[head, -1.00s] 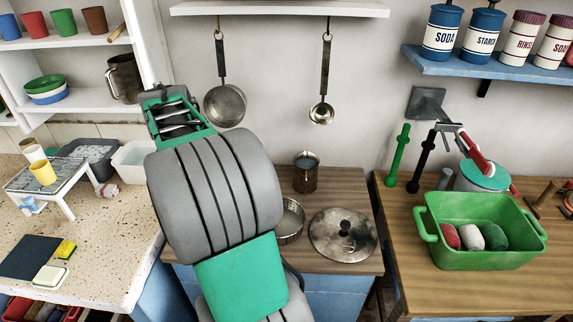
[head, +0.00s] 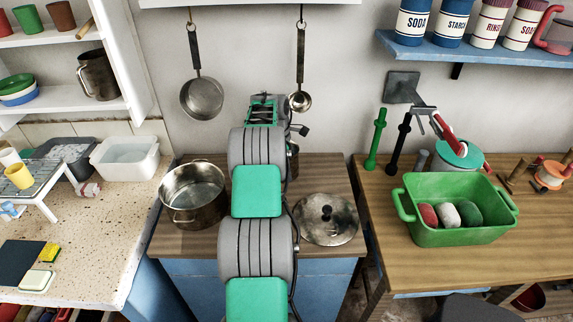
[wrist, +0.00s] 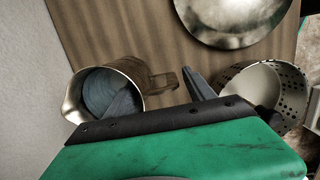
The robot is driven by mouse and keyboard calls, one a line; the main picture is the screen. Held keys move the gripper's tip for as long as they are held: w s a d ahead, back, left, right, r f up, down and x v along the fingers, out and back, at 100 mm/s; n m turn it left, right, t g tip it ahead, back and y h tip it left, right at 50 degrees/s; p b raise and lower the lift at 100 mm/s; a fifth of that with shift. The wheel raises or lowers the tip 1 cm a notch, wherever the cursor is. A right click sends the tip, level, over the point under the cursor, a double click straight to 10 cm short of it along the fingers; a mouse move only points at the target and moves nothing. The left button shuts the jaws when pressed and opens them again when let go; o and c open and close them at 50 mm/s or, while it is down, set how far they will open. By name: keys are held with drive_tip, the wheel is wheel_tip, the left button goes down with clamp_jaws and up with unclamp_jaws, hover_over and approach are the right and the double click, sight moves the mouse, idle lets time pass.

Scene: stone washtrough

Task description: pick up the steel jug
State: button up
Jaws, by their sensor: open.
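The steel jug (wrist: 136,76) stands on the wooden counter, its mouth toward the wrist camera and its handle on the right. In the head view only a sliver of the jug (head: 294,162) shows beside my arm. My gripper (wrist: 158,86) is open and close to the jug. In the wrist view one dark finger overlaps the jug's mouth, and the other is just right of the handle. I cannot tell whether a finger touches the jug. In the head view my arm hides the fingertips.
A perforated steel colander (wrist: 268,92) is close right of the fingers. A round steel lid (head: 327,220) and a large pot (head: 193,195) flank my arm. A ladle (head: 299,100) and a pan (head: 201,98) hang on the wall. A green tub (head: 456,232) stands to the right.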

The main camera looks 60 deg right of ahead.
drive_tip(key=shift+f, duration=0.1)
drive_tip(key=shift+c, duration=0.4)
clamp_jaws()
idle(0.4)
